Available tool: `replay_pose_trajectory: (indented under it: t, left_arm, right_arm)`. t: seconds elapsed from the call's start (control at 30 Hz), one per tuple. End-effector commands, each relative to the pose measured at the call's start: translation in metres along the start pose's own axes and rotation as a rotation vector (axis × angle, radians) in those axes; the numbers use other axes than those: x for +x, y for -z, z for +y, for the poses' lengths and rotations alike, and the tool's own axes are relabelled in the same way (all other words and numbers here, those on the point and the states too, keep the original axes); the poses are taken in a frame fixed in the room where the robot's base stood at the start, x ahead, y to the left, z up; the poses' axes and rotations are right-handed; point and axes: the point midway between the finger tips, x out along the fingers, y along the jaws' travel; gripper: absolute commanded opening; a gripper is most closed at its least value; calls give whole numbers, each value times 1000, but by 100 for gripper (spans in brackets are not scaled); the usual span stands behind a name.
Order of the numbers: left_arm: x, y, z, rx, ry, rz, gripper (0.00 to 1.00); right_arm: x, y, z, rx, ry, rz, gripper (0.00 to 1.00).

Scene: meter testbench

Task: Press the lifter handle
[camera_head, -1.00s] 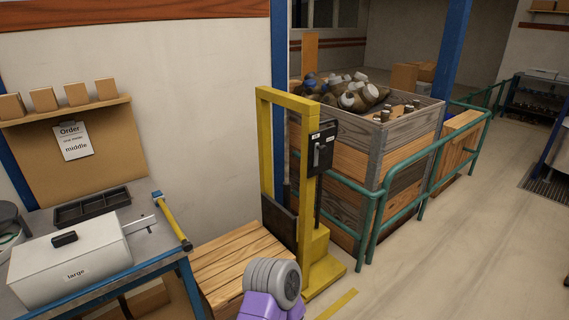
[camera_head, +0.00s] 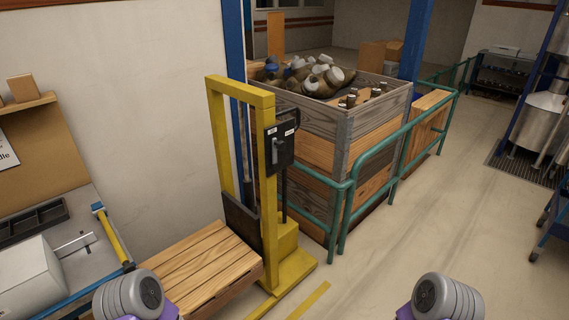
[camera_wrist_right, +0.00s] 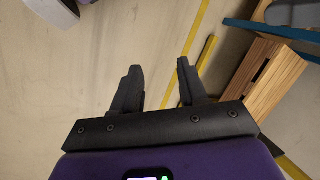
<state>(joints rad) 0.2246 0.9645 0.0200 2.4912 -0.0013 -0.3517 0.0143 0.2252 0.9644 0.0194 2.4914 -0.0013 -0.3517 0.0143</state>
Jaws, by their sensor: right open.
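The yellow lifter (camera_head: 268,190) stands upright at the middle of the head view, left of the wooden crate. A dark control box (camera_head: 280,146) on its post carries the grey lifter handle (camera_head: 277,150), which points down. In the head view only grey rounded arm parts of mine show at the bottom edge, and both grippers are out of that frame. In the right wrist view my right gripper (camera_wrist_right: 157,85) is open and empty over bare floor, well apart from the handle.
A wooden pallet (camera_head: 192,264) lies by the lifter's base. A green railing (camera_head: 345,200) fences the large wooden crate (camera_head: 345,130) full of parts. A workbench (camera_head: 80,215) with a grey box stands at the left. The floor (camera_head: 400,240) to the right is clear.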

Motion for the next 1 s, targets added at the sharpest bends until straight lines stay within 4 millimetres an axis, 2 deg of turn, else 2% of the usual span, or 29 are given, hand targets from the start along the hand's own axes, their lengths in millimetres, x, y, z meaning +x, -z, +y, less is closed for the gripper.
replay_pose_trajectory:
  t: [0.43,0.47,0.63,0.73,0.87,1.0]
  left_arm:
    - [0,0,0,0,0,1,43]
    - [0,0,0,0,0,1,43]
    - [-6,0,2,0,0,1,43]
    - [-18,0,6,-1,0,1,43]
    - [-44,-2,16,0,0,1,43]
    - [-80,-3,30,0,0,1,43]
  right_arm:
    - [0,0,0,-1,0,1,43]
    - [0,0,0,-1,0,1,41]
    - [-6,0,-2,-1,0,1,15]
    - [-18,0,-7,-1,0,1,0]
    - [-44,-2,-16,-1,0,1,0]
    - [-80,-3,-30,-1,0,1,0]
